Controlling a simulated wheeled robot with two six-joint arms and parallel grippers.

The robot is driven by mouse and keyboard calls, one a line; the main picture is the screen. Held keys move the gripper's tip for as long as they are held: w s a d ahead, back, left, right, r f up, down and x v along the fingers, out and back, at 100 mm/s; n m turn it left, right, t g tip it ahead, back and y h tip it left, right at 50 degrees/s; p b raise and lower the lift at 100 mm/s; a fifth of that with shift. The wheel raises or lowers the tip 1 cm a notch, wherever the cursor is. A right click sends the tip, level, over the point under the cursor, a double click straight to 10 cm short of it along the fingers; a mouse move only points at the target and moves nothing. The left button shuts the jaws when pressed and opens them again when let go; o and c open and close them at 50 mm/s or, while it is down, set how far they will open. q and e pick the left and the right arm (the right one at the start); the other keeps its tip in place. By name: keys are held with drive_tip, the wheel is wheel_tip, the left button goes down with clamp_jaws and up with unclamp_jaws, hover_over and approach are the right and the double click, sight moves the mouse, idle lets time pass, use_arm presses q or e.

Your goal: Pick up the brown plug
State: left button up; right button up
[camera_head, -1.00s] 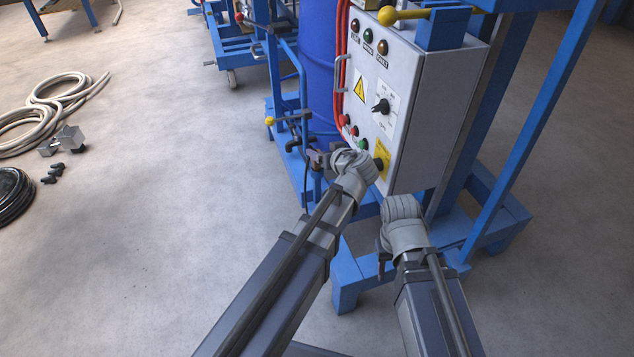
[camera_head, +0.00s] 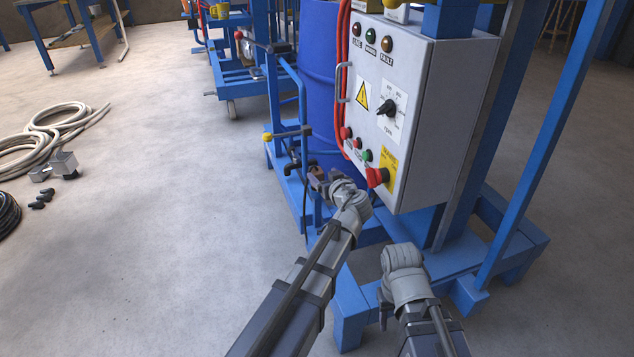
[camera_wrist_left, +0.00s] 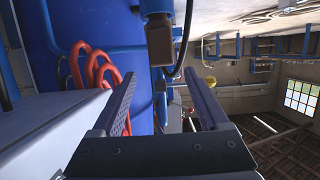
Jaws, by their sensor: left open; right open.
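The brown plug (camera_wrist_left: 160,45) is a small blocky piece on a dark fitting, with a dark cable beside it. In the left wrist view it shows beyond and between the spread fingers of my left gripper (camera_wrist_left: 165,103), with nothing held between them. In the head view, a small brown piece (camera_head: 317,172) by the blue frame seems to be the same plug. My left gripper (camera_head: 316,183) is right by it there, but its fingers are small and partly hidden. My right gripper (camera_head: 384,308) is low in front of the blue stand, mostly hidden behind its wrist.
A grey control box (camera_head: 420,110) with a red stop button (camera_head: 377,177) stands just right of my left gripper. A blue drum (camera_head: 318,80) and blue pipe frame (camera_head: 300,190) stand behind. Hoses (camera_head: 45,135) lie at left.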

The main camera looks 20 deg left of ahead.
sight(319, 175)
use_arm(q)
drive_tip(key=shift+w+a+f, duration=0.2)
drive_tip(key=shift+w+a, duration=0.05)
drive_tip(key=shift+w, duration=0.1)
drive_tip(key=shift+w+a+f+b, duration=0.25)
drive_tip(key=shift+w+f+b, duration=0.05)
drive_tip(key=shift+f+b, duration=0.1)
drive_tip(key=x, duration=0.1)
drive_tip(key=b+x, duration=0.1)
drive_tip(key=x, duration=0.1)
drive_tip(key=shift+w+a+f+b, duration=0.1)
drive_tip(key=shift+a+f+b, duration=0.05)
drive_tip(key=shift+f+b, duration=0.2)
drive_tip(key=shift+w+a, duration=0.25)
drive_tip(key=shift+w, duration=0.05)
drive_tip(key=shift+c, duration=0.3)
clamp_jaws()
